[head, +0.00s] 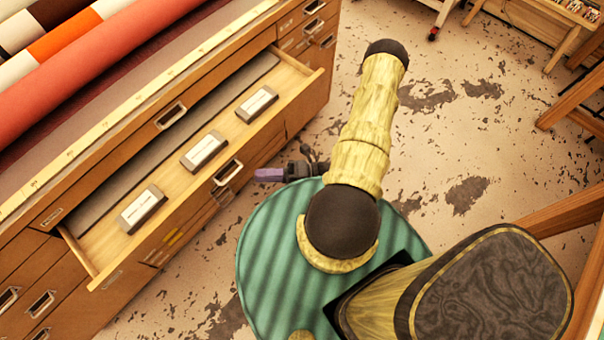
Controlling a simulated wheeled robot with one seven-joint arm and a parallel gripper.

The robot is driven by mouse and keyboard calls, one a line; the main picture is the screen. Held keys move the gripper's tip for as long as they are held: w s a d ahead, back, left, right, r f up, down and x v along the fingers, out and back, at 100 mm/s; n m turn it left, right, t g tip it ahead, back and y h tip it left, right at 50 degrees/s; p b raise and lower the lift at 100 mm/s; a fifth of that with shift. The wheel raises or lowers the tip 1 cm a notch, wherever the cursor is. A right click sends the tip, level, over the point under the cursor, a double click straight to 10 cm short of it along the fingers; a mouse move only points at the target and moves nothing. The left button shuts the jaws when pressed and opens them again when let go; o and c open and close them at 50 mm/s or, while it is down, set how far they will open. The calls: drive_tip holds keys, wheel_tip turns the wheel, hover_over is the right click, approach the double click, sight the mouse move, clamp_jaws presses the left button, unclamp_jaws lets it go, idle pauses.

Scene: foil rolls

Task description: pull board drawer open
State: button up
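The board drawer (105,248) is a shallow wooden drawer in the large wooden cabinet at the left, and it stands pulled out. Inside lie a grey board and several grey blocks with white labels, one of them the middle block (204,152). The drawer's metal handle (228,172) is on its front face. My gripper (262,175), with purple fingers, is to the right of the handle, pointing at the cabinet. A small gap shows between the fingertips and the drawer front. From above, the fingers overlap, so their opening is hidden.
Rolls of red, orange and white material, such as the red roll (75,75), lie on the cabinet top (130,80). Other drawers in the cabinet look shut. Wooden furniture legs (575,95) stand at the right. The worn floor (450,130) between is clear.

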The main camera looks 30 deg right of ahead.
drive_tip(key=b+v, duration=0.1)
drive_tip(key=v, duration=0.8)
drive_tip(key=shift+s+d, duration=0.25)
drive_tip(key=shift+d, duration=0.05)
drive_tip(key=w+a+r+m+g+h+p, duration=0.2)
drive_tip(key=r+m+h, duration=0.3)
drive_tip(key=r+m, duration=0.5)
drive_tip(key=w+a+r+m+g+h+p, duration=0.2)
drive_tip(key=r+m+h, duration=0.4)
drive_tip(key=r+m, duration=0.4)
drive_tip(key=w+a+r+m+g+h+p, duration=0.2)
drive_tip(key=w+r+m+h+p, duration=0.2)
drive_tip(key=r+m, duration=0.6)
drive_tip(key=shift+w+m+g+h, duration=0.3)
drive_tip(key=shift+m+h, duration=0.6)
drive_tip(key=shift+h, duration=0.2)
